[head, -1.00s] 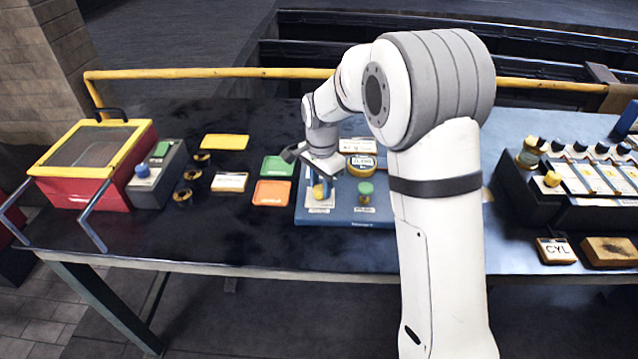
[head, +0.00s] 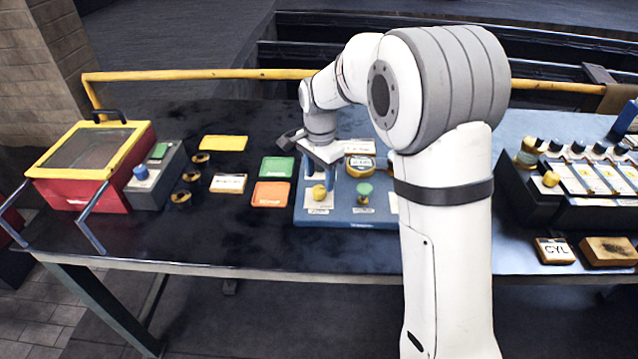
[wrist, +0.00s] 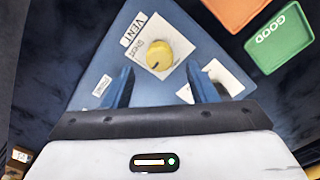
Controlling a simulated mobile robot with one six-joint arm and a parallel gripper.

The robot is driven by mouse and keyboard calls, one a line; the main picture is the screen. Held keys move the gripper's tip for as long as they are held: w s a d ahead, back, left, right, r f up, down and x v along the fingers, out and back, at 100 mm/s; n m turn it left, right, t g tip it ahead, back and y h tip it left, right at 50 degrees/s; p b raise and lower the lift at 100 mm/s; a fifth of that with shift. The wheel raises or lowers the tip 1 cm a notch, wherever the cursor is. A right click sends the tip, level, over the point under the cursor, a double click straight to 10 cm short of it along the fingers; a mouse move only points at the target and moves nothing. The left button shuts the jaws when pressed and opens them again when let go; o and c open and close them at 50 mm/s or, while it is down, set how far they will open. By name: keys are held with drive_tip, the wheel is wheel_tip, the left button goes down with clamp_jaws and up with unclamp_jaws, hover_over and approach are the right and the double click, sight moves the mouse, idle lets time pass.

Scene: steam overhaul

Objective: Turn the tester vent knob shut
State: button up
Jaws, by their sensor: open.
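The tester (head: 345,213) is a blue panel on the dark bench, under my arm. Its yellow vent knob (head: 319,192) sits on a white plate at the panel's left. In the wrist view the yellow knob (wrist: 159,55) lies beyond the fingertips, beside a label reading VENT (wrist: 134,30). My gripper (wrist: 160,85) is open, with its two blue fingers spread to either side below the knob and nothing between them. In the head view my gripper (head: 320,168) hangs just above and behind the knob, apart from it. A green knob (head: 365,190) stands to the right.
Green (head: 277,167) and orange (head: 271,194) trays lie just left of the tester. A round gauge (head: 361,166) sits behind the green knob. A red box with a yellow lid frame (head: 84,197) stands far left. A rack of cylinders (head: 580,185) stands right.

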sight(320, 188)
wheel_tip(320, 188, up, 4)
drive_tip(key=shift+r, duration=0.1)
idle(0.5)
drive_tip(key=s+d+r+n+t, duration=0.1)
drive_tip(key=s+d+r+n, duration=0.35)
drive_tip(key=s+d, duration=0.65)
drive_tip(key=s+d+n, duration=0.2)
drive_tip(key=s, duration=0.5)
drive_tip(key=s+d+f+n+t, duration=0.1)
drive_tip(key=s+d+n, duration=0.1)
drive_tip(key=s, duration=0.6)
drive_tip(key=shift+s+d+f+n+t, duration=0.2)
drive_tip(key=shift+d+f+n+t, duration=0.15)
drive_tip(key=shift+n, duration=0.2)
drive_tip(key=shift+c, duration=0.3)
